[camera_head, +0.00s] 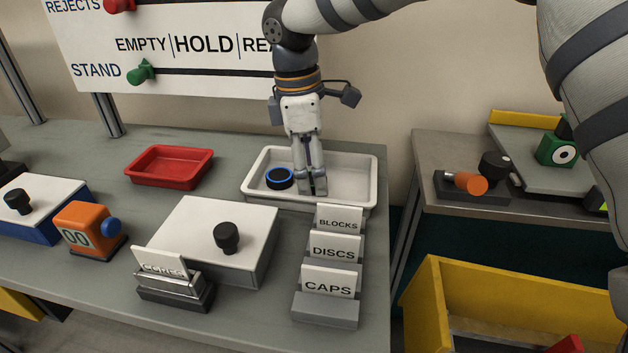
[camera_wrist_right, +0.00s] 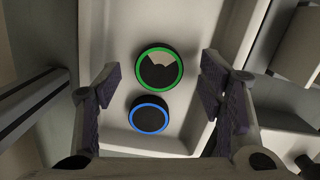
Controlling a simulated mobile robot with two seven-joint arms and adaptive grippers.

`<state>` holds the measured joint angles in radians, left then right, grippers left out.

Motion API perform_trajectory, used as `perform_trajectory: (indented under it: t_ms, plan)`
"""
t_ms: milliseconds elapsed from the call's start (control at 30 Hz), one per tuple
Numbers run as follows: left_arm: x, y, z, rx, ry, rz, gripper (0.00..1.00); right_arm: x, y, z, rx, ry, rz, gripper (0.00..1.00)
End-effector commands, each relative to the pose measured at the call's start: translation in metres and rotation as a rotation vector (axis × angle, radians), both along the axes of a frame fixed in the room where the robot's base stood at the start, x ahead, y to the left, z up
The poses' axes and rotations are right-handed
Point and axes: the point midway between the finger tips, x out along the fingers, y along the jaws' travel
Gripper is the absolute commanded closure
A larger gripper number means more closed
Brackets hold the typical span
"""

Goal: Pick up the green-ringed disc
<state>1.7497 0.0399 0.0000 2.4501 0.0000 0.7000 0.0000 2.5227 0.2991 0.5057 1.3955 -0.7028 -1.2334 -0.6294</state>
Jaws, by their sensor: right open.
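The green-ringed disc (camera_wrist_right: 160,68) shows in the right wrist view, lying in the white tray (camera_head: 352,182). It is black with a bright green ring and a pale wedge on its face. In the head view it does not show, probably hidden behind my right gripper. A blue-ringed disc (camera_wrist_right: 148,114) lies close beside it, and it also shows in the head view (camera_head: 279,178). My right gripper (camera_head: 313,186) points down over the tray, right of the blue-ringed disc. Its fingers are open, one to each side of the green-ringed disc in the wrist view. My left gripper is out of view.
A red tray (camera_head: 170,167) stands left of the white tray. A white-topped box with a black knob (camera_head: 227,237) and a card rack (camera_head: 325,309) stand in front. A yellow bin (camera_head: 425,300) is at the lower right. Grey table is clear between the trays and box.

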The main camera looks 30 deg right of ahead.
Motion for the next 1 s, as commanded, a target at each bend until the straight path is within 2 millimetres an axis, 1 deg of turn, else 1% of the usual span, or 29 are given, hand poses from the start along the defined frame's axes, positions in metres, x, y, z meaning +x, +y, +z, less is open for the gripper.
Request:
perform_trajectory:
  t_ms: [100,267,300,367,400,500,833,933,1000]
  plan:
    - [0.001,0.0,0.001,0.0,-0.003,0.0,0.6,-0.001,-0.001,-0.008,0.0,-0.002,0.0,0.37]
    - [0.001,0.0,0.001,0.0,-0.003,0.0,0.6,0.0,-0.001,-0.009,0.0,-0.002,0.0,0.37]
    - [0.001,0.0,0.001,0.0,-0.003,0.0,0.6,0.0,-0.001,-0.009,0.0,-0.002,0.0,0.42]
    - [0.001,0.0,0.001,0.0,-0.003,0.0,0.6,0.0,-0.001,-0.008,0.0,-0.002,0.0,0.55]
    - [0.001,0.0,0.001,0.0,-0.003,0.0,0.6,0.0,-0.001,-0.008,0.0,-0.002,0.0,0.64]
    - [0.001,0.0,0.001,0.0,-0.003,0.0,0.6,0.0,-0.001,-0.008,0.0,-0.002,0.0,0.83]
    - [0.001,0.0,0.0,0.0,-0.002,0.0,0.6,0.0,-0.001,-0.006,0.0,-0.002,-0.001,0.84]
    - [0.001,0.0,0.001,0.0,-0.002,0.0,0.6,0.0,-0.001,0.003,0.0,-0.003,-0.001,0.84]
    - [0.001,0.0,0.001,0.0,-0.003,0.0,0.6,0.001,-0.001,0.015,0.0,-0.005,0.0,0.84]
